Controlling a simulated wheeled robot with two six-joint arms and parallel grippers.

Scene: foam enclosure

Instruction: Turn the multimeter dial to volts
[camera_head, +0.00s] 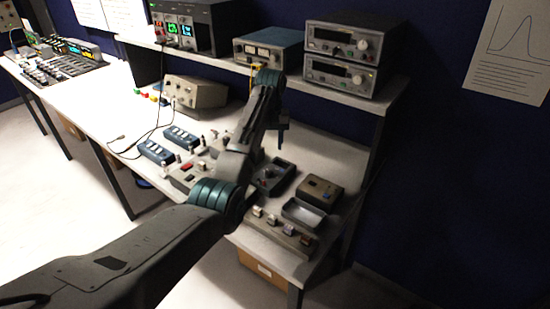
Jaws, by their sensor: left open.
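My left arm reaches in from the lower left and bends over the white bench. My left gripper (282,137) is a small dark shape hanging at its far end, above the bench; it is open. A dark grey case (272,176) with a knob-like part lies on the bench below the gripper, apart from it. It may be the multimeter, but its dial markings are too small to read. A narrow yellow-edged thing (254,75) shows just behind my arm by the shelf, mostly hidden; I cannot tell what it is. My right gripper is not in view.
A shelf (340,97) with stacked instruments (343,57) runs above the bench's back. A tan box (319,192), a grey tray (304,214) and a strip with several switches (283,232) lie right of my arm. Blue modules (156,152) and cables lie left. Bare bench (318,156) shows behind the tan box.

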